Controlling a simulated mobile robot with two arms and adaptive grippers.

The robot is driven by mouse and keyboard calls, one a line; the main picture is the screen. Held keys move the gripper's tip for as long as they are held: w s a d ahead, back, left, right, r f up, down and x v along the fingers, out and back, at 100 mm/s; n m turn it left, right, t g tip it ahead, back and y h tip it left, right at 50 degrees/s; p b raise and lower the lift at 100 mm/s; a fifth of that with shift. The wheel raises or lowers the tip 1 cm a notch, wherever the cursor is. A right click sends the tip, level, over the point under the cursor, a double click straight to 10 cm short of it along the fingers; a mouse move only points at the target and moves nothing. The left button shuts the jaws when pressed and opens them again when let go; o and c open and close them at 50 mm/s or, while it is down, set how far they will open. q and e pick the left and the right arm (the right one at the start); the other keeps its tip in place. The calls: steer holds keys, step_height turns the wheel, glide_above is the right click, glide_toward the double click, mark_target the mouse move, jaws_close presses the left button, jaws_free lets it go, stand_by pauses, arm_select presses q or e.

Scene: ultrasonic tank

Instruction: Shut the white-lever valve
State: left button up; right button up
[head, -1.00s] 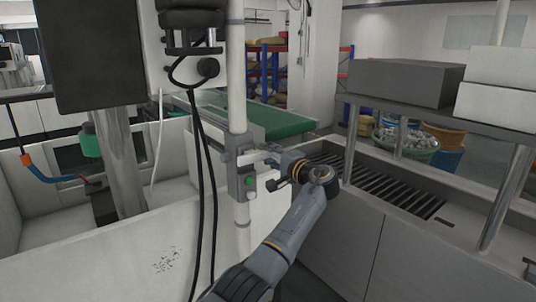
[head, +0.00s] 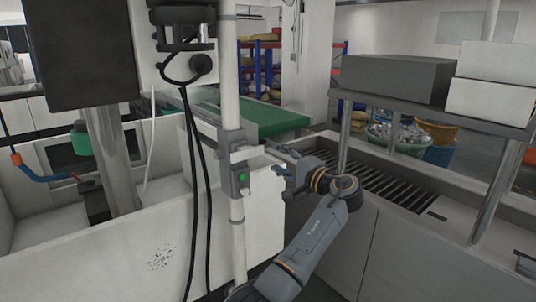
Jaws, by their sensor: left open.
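My left gripper (head: 277,160) is open just right of this bar, pointing left toward the pipe. It looks empty. Whether a fingertip touches the bar I cannot tell. My right gripper is out of view.
Black cables (head: 196,180) hang just left of the pipe. A white tank wall (head: 110,255) lies behind and left. A slatted grey bench (head: 400,195) with a shelf of boxes (head: 395,80) stands right of my arm. A green conveyor (head: 265,117) is behind.

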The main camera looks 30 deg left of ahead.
arm_select(q)
steer(key=shift+v, duration=1.85)
